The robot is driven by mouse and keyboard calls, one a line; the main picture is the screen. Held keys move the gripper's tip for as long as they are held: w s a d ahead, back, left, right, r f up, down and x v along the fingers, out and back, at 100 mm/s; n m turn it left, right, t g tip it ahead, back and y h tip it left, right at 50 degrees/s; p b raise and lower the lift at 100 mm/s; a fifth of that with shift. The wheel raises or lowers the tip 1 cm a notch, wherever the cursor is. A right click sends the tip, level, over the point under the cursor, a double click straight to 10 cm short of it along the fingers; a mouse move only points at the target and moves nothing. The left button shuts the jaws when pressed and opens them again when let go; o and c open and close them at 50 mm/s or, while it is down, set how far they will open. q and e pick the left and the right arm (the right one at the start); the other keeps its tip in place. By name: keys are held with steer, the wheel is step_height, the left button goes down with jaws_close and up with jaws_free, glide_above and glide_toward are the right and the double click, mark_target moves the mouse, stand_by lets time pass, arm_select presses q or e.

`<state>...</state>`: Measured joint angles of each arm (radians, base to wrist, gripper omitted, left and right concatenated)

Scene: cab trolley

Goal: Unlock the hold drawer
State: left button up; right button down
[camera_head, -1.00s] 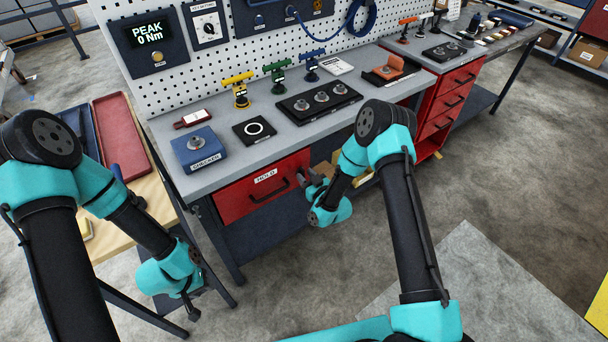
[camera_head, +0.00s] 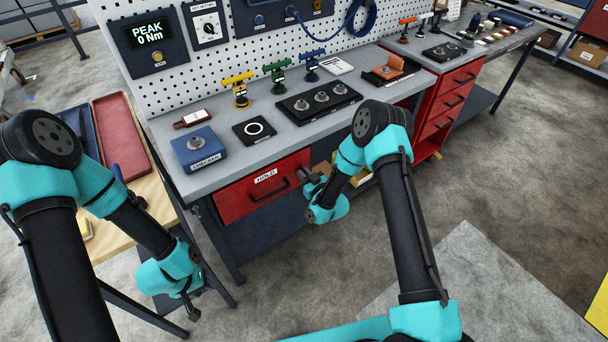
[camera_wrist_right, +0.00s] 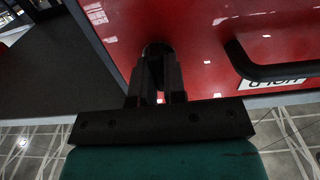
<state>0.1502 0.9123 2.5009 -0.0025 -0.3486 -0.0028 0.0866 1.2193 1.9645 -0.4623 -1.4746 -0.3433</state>
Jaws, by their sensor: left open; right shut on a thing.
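The red hold drawer (camera_head: 240,198), with a white HOLD label and a black bar handle, is closed under the bench top. It fills much of the right wrist view (camera_wrist_right: 205,40). My right gripper (camera_head: 308,178) is at the right end of the drawer front. In the right wrist view its fingers (camera_wrist_right: 157,75) are shut on a dark, rounded lock knob (camera_wrist_right: 157,48) on the red face, beside the handle. The fingers hide most of the knob. My left gripper (camera_head: 190,303) hangs low at the left, open and empty, away from the drawer.
The bench top (camera_head: 222,178) carries a blue checker block (camera_head: 198,150), a black ring plate (camera_head: 254,130) and several coloured T-handled tools. A side table with a red tray (camera_head: 120,137) stands at the left. The floor before the drawer is open.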

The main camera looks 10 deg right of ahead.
steer(key=shift+n, duration=0.4)
steer(key=n, duration=0.8)
steer(key=shift+s+a+f, duration=0.1)
steer(key=shift+a, duration=0.05)
steer(key=n, duration=0.9)
steer(key=shift+f, duration=0.15)
stand_by(0.4)
steer(key=c, duration=1.2)
jaws_free()
